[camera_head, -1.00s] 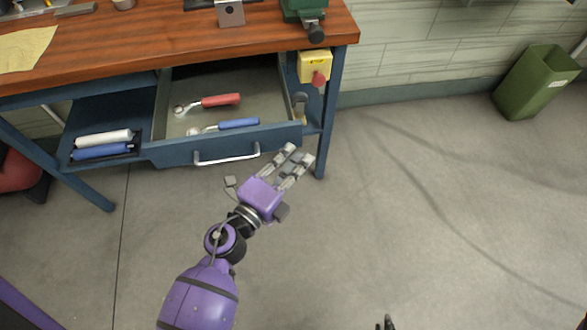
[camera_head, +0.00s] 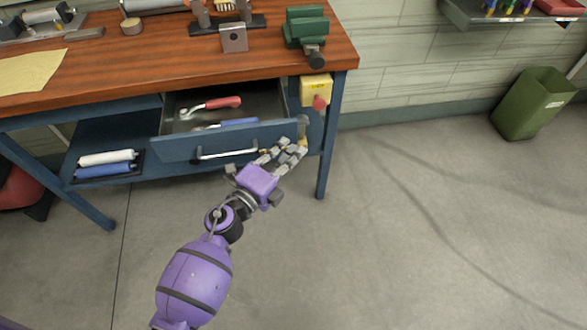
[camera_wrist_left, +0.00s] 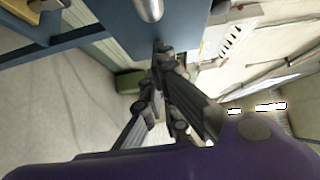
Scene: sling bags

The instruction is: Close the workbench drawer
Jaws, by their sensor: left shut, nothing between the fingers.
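The blue workbench drawer (camera_head: 180,149) is partly open under the wooden worktop, with a silver bar handle (camera_head: 226,154) on its front. A red-handled tool (camera_head: 222,103) and a blue-handled tool (camera_head: 238,122) lie inside it. My left gripper (camera_head: 292,147) is shut and empty, its fingertips at the right end of the drawer front. In the left wrist view, the fingers (camera_wrist_left: 160,65) reach the blue drawer front (camera_wrist_left: 185,25), and part of the handle (camera_wrist_left: 149,8) shows at the top. Whether they touch the front is hard to tell. My right gripper is not in view.
The wooden workbench (camera_head: 130,66) carries a green vise (camera_head: 306,35) and a metal block. A yellow switch box (camera_head: 315,88) is fixed beside the drawer. White and blue rolls (camera_head: 106,163) lie on the shelf at left. A green bin (camera_head: 534,103) stands right; the floor between is clear.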

